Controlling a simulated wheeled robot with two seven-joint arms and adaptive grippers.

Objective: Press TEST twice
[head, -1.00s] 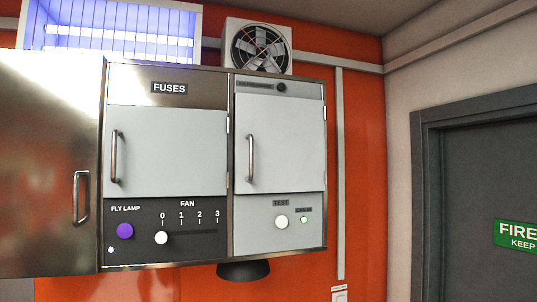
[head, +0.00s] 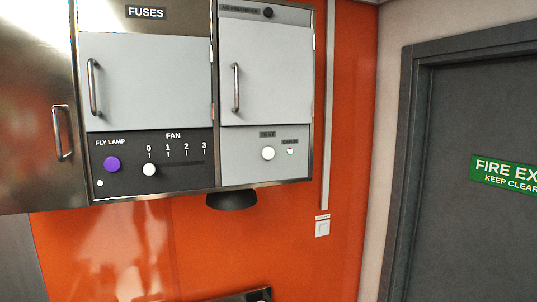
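The TEST button (head: 268,153) is a round white knob on the light grey lower panel of the right-hand wall cabinet. The TEST label (head: 267,134) sits just above it. A smaller white button (head: 290,152) with its own small label, too blurred to read surely, is to its right. Neither of my grippers is in view, and nothing touches the button.
A FUSES door (head: 146,80) and a FLY LAMP and FAN panel (head: 150,165) are to the left. A dark hood-shaped piece (head: 231,199) hangs under the cabinet. A white wall switch (head: 322,228) is lower right, near a grey fire exit door (head: 470,100).

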